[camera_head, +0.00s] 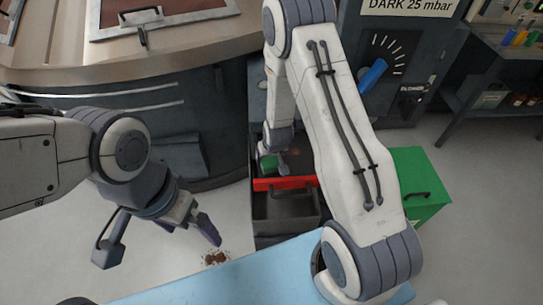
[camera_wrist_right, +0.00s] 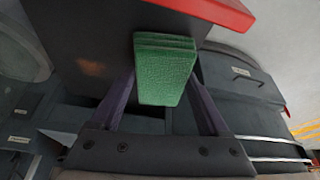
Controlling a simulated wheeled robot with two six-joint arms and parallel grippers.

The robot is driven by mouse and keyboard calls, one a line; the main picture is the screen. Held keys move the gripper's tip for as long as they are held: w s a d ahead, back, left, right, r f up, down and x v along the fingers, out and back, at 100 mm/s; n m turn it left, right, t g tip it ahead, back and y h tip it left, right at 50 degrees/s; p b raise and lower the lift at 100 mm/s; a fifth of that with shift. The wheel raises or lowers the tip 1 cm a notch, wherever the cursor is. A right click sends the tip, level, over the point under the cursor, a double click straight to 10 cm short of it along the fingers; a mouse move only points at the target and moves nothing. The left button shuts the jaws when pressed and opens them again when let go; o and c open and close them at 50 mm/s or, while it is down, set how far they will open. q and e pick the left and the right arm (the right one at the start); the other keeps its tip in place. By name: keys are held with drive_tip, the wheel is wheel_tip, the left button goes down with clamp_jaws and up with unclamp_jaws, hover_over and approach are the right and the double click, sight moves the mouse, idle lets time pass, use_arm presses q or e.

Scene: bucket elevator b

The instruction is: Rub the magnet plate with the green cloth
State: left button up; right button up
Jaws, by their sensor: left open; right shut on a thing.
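The green cloth (camera_wrist_right: 165,70) is a folded pad between the fingers of my right gripper (camera_wrist_right: 165,98), which is shut on it. In the head view the cloth (camera_head: 267,165) shows at the open dark housing, beside my right gripper (camera_head: 278,163), partly behind my arm. A dark plate, seemingly the magnet plate (camera_wrist_right: 95,35), fills the upper left of the right wrist view and bears a faint reddish-brown smudge. The cloth overlaps it in view; I cannot tell whether they touch. My left gripper (camera_head: 198,216) is open and empty above the floor at left.
A red bar (camera_head: 285,183) crosses the dark housing (camera_head: 285,212). A green box (camera_head: 420,180) stands to its right. A dark cabinet with a blue-handled dial (camera_head: 372,75) is behind. Brown debris (camera_head: 216,258) lies on the floor below my left gripper.

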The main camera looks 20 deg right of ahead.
drive_tip(key=shift+f+b, duration=0.35)
drive_tip(key=shift+f, duration=0.1)
